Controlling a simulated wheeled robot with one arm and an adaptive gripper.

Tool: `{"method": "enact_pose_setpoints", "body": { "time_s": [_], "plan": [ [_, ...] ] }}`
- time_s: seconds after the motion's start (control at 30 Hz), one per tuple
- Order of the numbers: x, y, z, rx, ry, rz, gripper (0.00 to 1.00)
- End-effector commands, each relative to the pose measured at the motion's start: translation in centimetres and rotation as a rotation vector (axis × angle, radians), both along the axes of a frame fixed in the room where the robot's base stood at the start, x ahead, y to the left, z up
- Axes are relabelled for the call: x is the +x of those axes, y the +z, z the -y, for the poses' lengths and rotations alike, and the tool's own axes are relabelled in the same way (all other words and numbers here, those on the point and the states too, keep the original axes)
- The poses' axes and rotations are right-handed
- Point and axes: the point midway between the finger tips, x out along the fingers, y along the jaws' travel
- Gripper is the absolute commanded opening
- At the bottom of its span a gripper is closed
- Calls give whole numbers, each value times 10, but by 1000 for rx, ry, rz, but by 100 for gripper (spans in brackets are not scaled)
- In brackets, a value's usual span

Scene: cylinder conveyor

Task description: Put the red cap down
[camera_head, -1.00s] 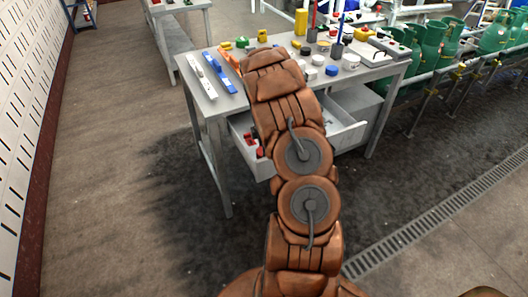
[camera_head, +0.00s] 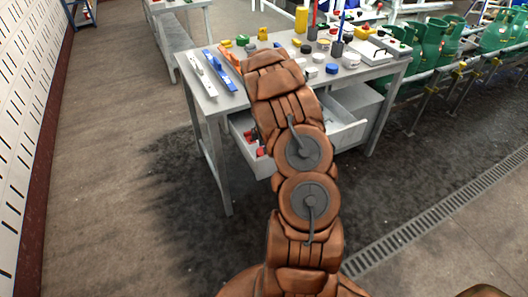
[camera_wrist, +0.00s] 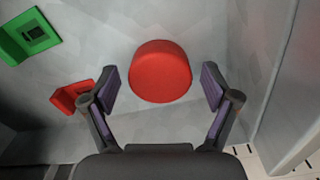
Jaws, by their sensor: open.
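The red cap (camera_wrist: 160,72) is a round red disc on a grey surface in the wrist view. It lies just beyond and between the fingertips of my gripper (camera_wrist: 160,90). My gripper is open, with clear gaps between the cap and both fingers. In the head view my arm hides the gripper and the cap.
In the wrist view, a red block (camera_wrist: 73,97) lies by the left finger and a green block (camera_wrist: 28,36) is at upper left. A pale wall (camera_wrist: 300,80) rises on the right. The head view shows a cluttered workbench (camera_head: 215,102) and an open drawer (camera_head: 345,135).

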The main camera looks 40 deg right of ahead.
Motion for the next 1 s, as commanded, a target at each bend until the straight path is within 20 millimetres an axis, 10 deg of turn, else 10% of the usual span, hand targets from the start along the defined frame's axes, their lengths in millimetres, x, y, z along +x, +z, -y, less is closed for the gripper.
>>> {"method": "enact_pose_setpoints", "body": {
  "time_s": [1.0],
  "plan": [
    [0,121,0,-2,1,2,87]
  ]
}}
